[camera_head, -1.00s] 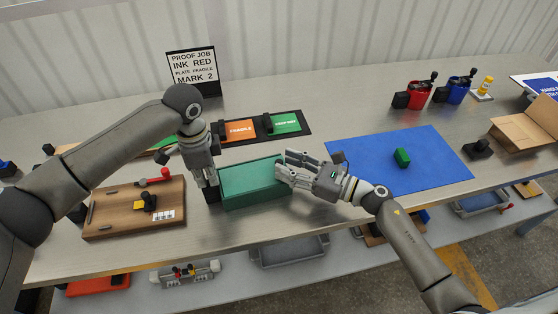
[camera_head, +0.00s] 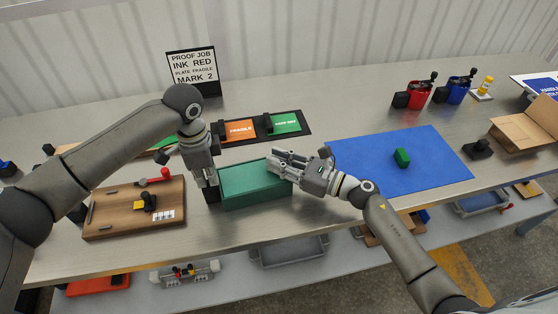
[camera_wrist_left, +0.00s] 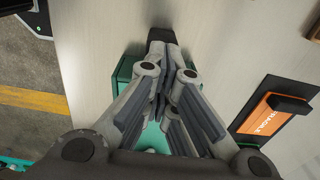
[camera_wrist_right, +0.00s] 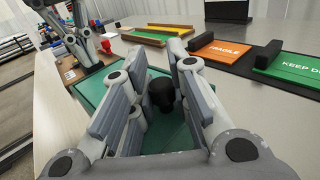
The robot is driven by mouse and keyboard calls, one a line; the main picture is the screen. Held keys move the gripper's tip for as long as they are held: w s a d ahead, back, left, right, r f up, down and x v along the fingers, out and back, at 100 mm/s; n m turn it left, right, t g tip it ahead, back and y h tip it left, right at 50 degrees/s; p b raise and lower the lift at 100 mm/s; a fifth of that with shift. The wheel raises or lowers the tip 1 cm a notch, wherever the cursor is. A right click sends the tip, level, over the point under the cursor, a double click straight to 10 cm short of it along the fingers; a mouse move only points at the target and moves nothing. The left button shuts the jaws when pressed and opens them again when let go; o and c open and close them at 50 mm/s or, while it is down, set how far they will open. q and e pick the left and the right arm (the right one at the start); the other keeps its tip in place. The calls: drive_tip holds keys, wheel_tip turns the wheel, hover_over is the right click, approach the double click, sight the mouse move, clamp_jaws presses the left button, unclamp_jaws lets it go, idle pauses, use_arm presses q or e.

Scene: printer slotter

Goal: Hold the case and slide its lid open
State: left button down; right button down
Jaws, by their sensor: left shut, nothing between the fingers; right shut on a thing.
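The green case (camera_head: 245,197) lies near the table's front edge, its lid (camera_head: 245,175) on top. My left gripper (camera_head: 209,185) points down at the case's left end, shut with nothing between its fingers. It also shows in the left wrist view (camera_wrist_left: 163,75), with green parts of the case under it. A small black block stands at its tips. My right gripper (camera_head: 275,165) is over the right part of the lid. In the right wrist view a black knob (camera_wrist_right: 161,92) on the green top sits between its fingers, and it is shut on this knob. Fingers hide part of the lid.
A wooden board (camera_head: 115,215) lies left of the case. Behind it is a black strip with an orange FRAGILE plate (camera_head: 239,129) and a green plate (camera_head: 285,122). A blue mat (camera_head: 430,165) with a green stamp (camera_head: 402,158) lies to the right.

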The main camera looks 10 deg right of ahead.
use_arm(q)
drive_tip(key=shift+s+f, duration=0.15)
drive_tip(key=shift+f, duration=0.15)
use_arm(e)
drive_tip(key=d, duration=0.5)
drive_tip(key=w+d, duration=0.1)
drive_tip(key=d, duration=1)
drive_tip(key=shift+w+d, duration=0.15)
drive_tip(key=shift+w, duration=0.05)
drive_tip(key=c, duration=1.3)
unclamp_jaws()
drive_tip(key=shift+c, duration=0.2)
drive_tip(key=v, duration=1.2)
drive_tip(key=shift+s, duration=0.1)
use_arm(q)
drive_tip(key=shift+r, duration=0.1)
use_arm(e)
drive_tip(key=shift+r, duration=0.1)
